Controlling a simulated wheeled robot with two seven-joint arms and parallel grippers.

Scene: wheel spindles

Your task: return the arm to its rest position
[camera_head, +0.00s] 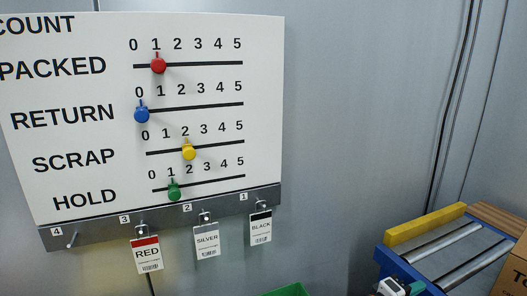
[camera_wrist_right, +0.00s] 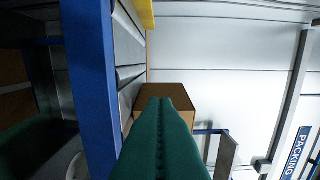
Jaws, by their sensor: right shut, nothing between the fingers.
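My right gripper (camera_head: 400,288) shows only in part at the bottom right of the head view, in front of the blue-framed roller conveyor (camera_head: 440,262). In the right wrist view its green fingers (camera_wrist_right: 166,100) lie together, shut and empty. They point toward a brown box (camera_wrist_right: 181,92), with the blue conveyor frame (camera_wrist_right: 92,80) to their left. The gripper's distance to the frame and box cannot be told. My left gripper is in neither view.
A white count board (camera_head: 90,140) hangs on the wall: red bead at 1, blue at 0, yellow at 2, green at 1. Below, RED (camera_head: 147,256), SILVER (camera_head: 206,240) and BLACK (camera_head: 261,228) tags hang; peg 4 is bare. A green bin (camera_head: 288,290) shows at the bottom.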

